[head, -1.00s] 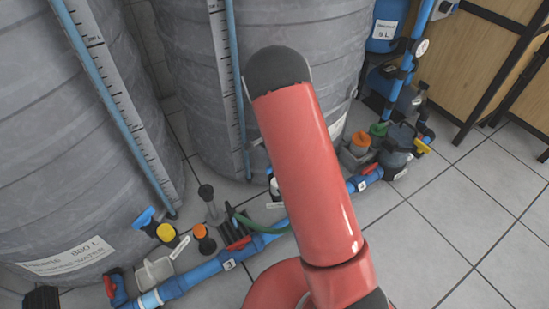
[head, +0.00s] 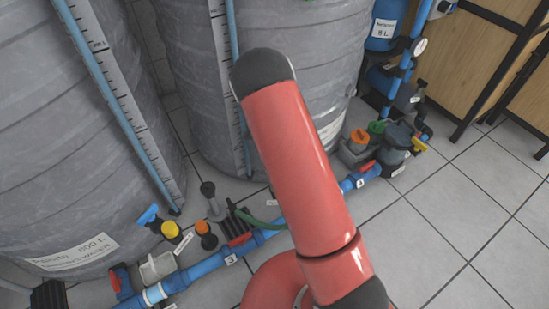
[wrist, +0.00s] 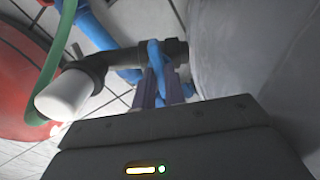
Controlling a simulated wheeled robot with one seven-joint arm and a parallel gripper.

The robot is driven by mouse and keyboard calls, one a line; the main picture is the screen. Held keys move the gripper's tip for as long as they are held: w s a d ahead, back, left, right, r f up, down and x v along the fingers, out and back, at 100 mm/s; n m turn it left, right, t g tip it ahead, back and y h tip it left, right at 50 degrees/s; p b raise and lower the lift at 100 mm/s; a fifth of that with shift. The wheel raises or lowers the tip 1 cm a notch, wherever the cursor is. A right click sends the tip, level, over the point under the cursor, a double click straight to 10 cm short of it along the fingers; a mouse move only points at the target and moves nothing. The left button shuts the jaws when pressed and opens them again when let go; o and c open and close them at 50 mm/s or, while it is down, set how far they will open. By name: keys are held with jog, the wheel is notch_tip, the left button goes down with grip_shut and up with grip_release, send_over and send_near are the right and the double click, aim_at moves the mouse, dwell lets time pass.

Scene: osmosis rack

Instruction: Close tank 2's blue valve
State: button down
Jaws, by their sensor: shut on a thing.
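In the wrist view, the blue valve handle (wrist: 157,72) sits on a dark grey pipe fitting beside a grey tank (wrist: 245,50). My gripper (wrist: 163,88) is shut on this handle, with one finger on each side of it. In the head view, my red arm hides the gripper and the held valve. Another blue valve handle (head: 148,215) shows there at the foot of the left tank (head: 70,150). The right tank (head: 200,90) stands behind my arm. I cannot read a tank number.
A white-capped grey elbow (wrist: 70,92) and a green hose (wrist: 58,60) lie close left of my gripper. In the head view, a blue floor pipe (head: 205,268) with red-handled valves runs before the tanks. The tiled floor at right (head: 425,230) is clear.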

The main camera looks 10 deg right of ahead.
jog(key=c, duration=1.5)
grip_release()
jog(key=shift+o, duration=0.2)
jog(key=shift+r+p, duration=0.6)
jog(key=shift+r, duration=3.3)
